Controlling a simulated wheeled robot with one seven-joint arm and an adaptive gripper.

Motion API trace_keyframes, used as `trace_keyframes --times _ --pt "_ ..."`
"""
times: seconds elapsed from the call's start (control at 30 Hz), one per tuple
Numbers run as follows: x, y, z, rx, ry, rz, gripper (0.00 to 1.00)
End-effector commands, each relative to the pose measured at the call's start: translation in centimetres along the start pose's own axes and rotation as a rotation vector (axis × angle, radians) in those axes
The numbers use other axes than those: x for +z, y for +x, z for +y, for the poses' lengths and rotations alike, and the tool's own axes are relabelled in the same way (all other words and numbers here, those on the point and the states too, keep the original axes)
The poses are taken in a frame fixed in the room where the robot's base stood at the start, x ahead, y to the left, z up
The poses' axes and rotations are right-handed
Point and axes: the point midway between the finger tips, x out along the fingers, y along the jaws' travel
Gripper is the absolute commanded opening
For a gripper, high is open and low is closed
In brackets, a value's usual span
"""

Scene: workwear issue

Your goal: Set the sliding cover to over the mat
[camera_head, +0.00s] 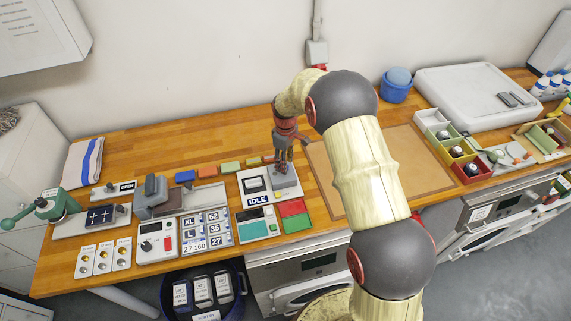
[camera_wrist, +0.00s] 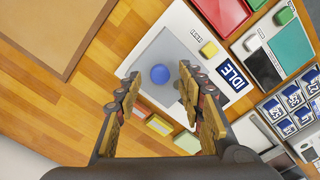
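My gripper (camera_head: 284,160) hangs over the white unit marked IDLE. The wrist view shows its two fingers (camera_wrist: 159,78) apart, with nothing held between them. Between and beyond them is a grey plate with a round blue spot (camera_wrist: 159,74). In the head view a grey block (camera_head: 285,180) sits right under my gripper; contact cannot be told. Further left, a grey block with a dark handle (camera_head: 151,187) stands beside a brown pad (camera_head: 169,203). Which part is the sliding cover is not clear. A large tan mat (camera_head: 326,182) lies right of the unit.
Red and green trays (camera_head: 294,208) adjoin the IDLE unit. Small coloured blocks (camera_head: 207,171) lie behind it. Panels with keys and number plates (camera_head: 205,233) fill the front left. Divided bins (camera_head: 452,148) and a big white slab (camera_head: 450,85) stand right. The tan mat looks bare.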

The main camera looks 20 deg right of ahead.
Motion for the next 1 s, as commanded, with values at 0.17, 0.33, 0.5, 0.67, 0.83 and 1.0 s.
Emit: trace_keyframes --times 0.17,0.33,0.5,0.67,0.83,1.0 --pt "-0.02 1.21 0.01 0.0 0.0 0.0 0.39" --pt "-0.03 1.36 0.03 0.001 0.001 0.001 0.39" --pt "-0.02 1.36 0.01 0.001 0.001 0.001 0.35" --pt "-0.01 1.35 0.01 0.001 0.001 0.001 0.26" --pt "-0.01 1.35 0.01 0.0 0.001 0.001 0.17" --pt "-0.01 1.35 0.01 0.0 0.001 0.0 0.07"
